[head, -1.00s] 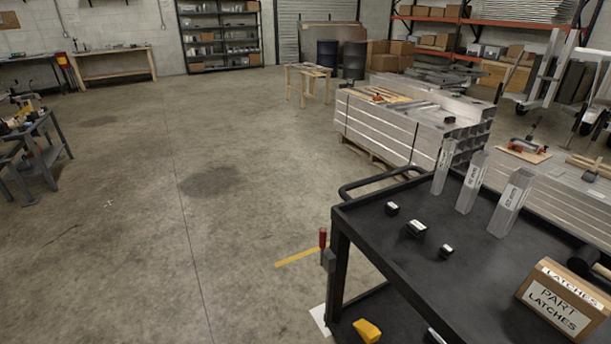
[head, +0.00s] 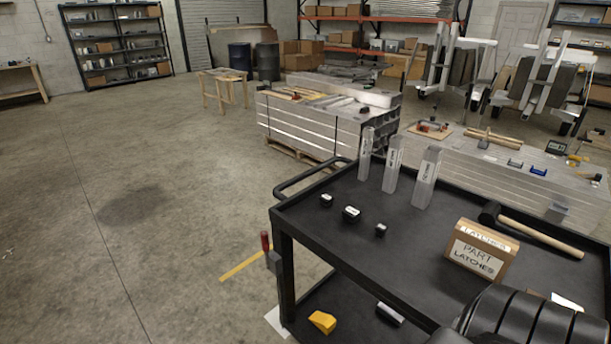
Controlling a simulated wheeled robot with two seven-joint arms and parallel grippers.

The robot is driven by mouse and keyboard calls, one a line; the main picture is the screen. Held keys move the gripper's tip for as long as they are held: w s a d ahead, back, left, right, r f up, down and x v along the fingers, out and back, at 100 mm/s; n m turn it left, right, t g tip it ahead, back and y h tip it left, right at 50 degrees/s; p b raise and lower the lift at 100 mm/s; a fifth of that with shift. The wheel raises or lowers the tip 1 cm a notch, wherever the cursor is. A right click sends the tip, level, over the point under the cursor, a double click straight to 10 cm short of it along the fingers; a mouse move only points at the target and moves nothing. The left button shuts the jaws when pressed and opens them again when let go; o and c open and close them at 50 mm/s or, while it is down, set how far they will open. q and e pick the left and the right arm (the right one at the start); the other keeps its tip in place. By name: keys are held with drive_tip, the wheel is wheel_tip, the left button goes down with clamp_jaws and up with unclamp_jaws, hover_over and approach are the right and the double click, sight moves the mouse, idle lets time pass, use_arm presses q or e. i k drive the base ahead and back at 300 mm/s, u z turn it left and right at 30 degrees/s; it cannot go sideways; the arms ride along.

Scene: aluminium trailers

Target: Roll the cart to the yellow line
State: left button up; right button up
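The black cart (head: 345,250) stands at the lower right, its bar handle (head: 290,183) at its far left end. The yellow line (head: 241,264) is a short strip on the floor just left of the cart's near left leg; part of it may be hidden behind the leg. On the cart top are three clear upright tubes (head: 394,163), three small black pieces (head: 352,213), a box marked latches (head: 481,250) and a mallet (head: 540,236). A yellow wedge (head: 322,321) lies on the lower shelf. Neither of my grippers shows.
A red-handled clamp (head: 266,243) is at the cart's left edge. Stacked aluminium beams on a pallet (head: 305,118) stand beyond the cart, with a wooden sawhorse table (head: 222,88) behind. A dark ribbed shape fills the bottom right corner. The floor at left is open.

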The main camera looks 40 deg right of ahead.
sight(406, 269)
drive_tip(key=u, duration=0.05)
drive_tip(key=i, duration=2.85)
drive_tip(key=z, duration=3.6)
drive_tip(key=i, duration=0.55)
drive_tip(key=z, duration=0.15)
